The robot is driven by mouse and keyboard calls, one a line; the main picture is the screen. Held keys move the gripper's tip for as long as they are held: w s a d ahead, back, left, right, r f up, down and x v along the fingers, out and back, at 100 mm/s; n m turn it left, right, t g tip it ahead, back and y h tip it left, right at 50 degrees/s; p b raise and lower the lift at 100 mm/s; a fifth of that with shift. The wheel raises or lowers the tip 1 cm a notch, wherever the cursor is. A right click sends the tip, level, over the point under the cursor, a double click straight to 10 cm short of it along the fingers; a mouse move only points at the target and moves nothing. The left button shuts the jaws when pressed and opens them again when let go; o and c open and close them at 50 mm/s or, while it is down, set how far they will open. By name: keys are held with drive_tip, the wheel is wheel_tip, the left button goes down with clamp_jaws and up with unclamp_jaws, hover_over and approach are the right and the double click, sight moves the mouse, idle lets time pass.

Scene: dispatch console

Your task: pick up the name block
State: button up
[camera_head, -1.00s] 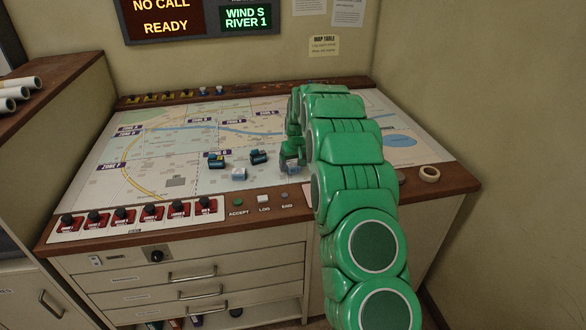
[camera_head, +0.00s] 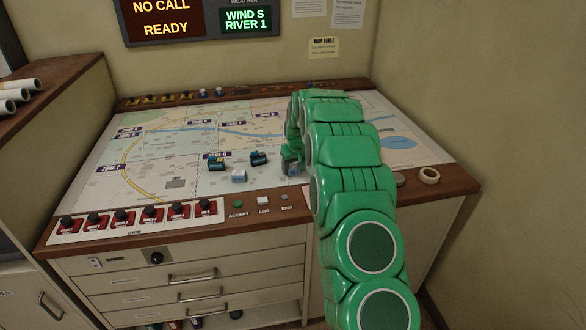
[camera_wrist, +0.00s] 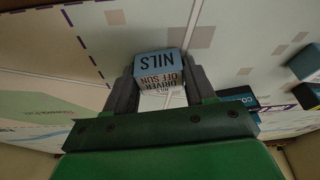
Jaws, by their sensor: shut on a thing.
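The name block (camera_wrist: 159,64) is light blue on top with the dark letters NILS, and its pale side carries smaller text reading DRIVER and OFF SUN. It sits between the two dark fingers of my gripper (camera_wrist: 162,90) in the wrist view, with a finger against each side. In the head view my gripper (camera_head: 291,160) is over the right middle of the map table, shut on the block (camera_head: 290,168), which is partly covered by the fingers. I cannot tell whether the block is clear of the map.
Left of my gripper, a pale blue block (camera_head: 239,175), a dark blue block (camera_head: 258,158) and a dark block with yellow (camera_head: 216,164) stand on the map (camera_head: 155,165). Red switches (camera_head: 122,216) line the front edge. A tape roll (camera_head: 429,174) lies at the right.

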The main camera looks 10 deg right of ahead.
drive_tip(key=shift+r, duration=1.6)
drive_tip(key=s+r, duration=1)
drive_tip(key=s, duration=0.4)
drive_tip(key=shift+m, duration=0.8)
drive_tip(key=s+a+f, duration=0.1)
drive_tip(key=s+f, duration=0.1)
drive_tip(key=f, duration=0.1)
drive_tip(key=s+a+f, duration=0.2)
drive_tip(key=s+f, duration=0.1)
drive_tip(key=f, duration=0.1)
drive_tip(key=s+a+f, duration=0.1)
drive_tip(key=s+f, duration=0.1)
drive_tip(key=f, duration=0.2)
drive_tip(key=shift+s+a+f, duration=0.1)
drive_tip(key=shift+s+a, duration=0.15)
drive_tip(key=shift+s, duration=0.05)
drive_tip(key=w+a+r, duration=0.5)
drive_tip(key=w+r, duration=0.4)
drive_tip(key=r, duration=0.2)
hover_over(263, 174)
drive_tip(key=shift+s+f, duration=0.2)
drive_tip(key=shift+f, duration=2.25)
drive_tip(key=shift+s+f, duration=0.2)
drive_tip(key=shift+f, duration=3.75)
drive_tip(key=shift+f, duration=0.15)
